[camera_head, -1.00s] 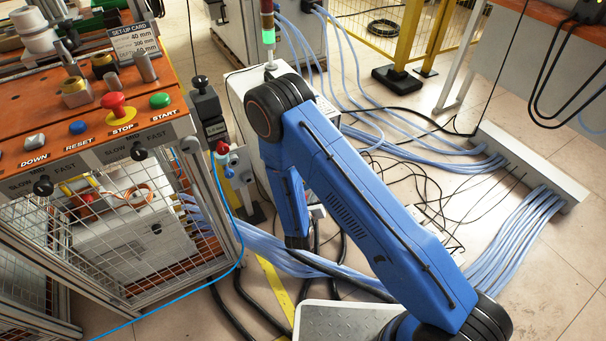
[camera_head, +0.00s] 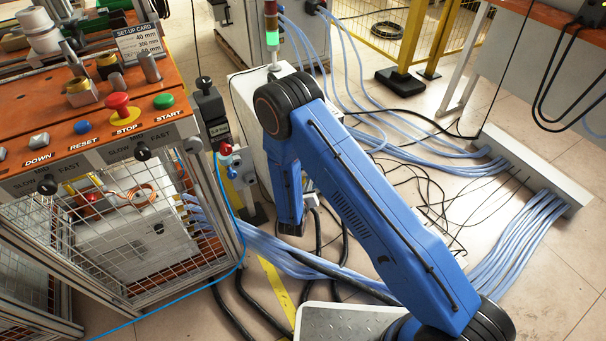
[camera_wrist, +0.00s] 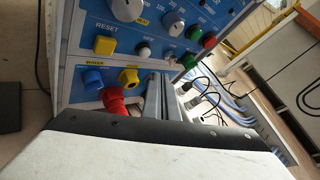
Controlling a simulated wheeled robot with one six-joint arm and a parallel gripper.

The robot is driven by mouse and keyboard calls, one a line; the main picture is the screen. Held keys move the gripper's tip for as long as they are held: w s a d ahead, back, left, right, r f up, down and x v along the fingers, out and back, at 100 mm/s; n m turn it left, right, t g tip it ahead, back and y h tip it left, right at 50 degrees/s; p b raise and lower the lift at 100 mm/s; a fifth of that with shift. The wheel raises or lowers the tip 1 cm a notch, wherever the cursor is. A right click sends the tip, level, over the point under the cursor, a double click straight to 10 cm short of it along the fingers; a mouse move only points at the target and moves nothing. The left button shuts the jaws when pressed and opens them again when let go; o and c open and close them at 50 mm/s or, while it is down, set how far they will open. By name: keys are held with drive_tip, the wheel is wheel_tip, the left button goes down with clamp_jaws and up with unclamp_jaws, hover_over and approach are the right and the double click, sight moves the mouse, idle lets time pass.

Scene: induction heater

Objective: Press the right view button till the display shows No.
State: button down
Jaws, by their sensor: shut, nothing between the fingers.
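In the wrist view, a blue control panel (camera_wrist: 150,38) fills the upper middle, tilted in the picture. It carries a yellow square button (camera_wrist: 105,45) near the word RESET, a small pale button (camera_wrist: 143,48), large grey knobs (camera_wrist: 172,22), and green (camera_wrist: 188,60) and red (camera_wrist: 208,40) round parts. I cannot tell which part is the right view button. No display can be made out. The grey metal fingers of my gripper (camera_wrist: 158,88) appear shut and empty, pointing towards the panel's lower part. Whether they touch it is unclear. In the head view, my gripper is hidden.
Below the panel buttons are a blue fitting (camera_wrist: 93,79) and a yellow fitting (camera_wrist: 128,77) with a red hose (camera_wrist: 113,100). In the head view, a white cabinet (camera_head: 243,92) stands behind my arm. An orange bench (camera_head: 60,115) is at left; blue cables cross the floor.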

drive_tip(key=shift+w+a, duration=0.65)
drive_tip(key=shift+w, duration=0.3)
drive_tip(key=shift+w+a, duration=0.1)
drive_tip(key=shift+w, duration=0.05)
idle(1.4)
drive_tip(key=shift+w+a, duration=0.15)
drive_tip(key=shift+w, duration=0.05)
drive_tip(key=shift+w+a, duration=0.25)
drive_tip(key=shift+w, duration=0.1)
idle(1.0)
drive_tip(key=shift+s+d, duration=0.5)
drive_tip(key=shift+s, duration=0.2)
drive_tip(key=s+d, duration=0.2)
drive_tip(key=s, duration=0.2)
drive_tip(key=shift+s+d, duration=0.1)
drive_tip(key=shift+d, duration=0.3)
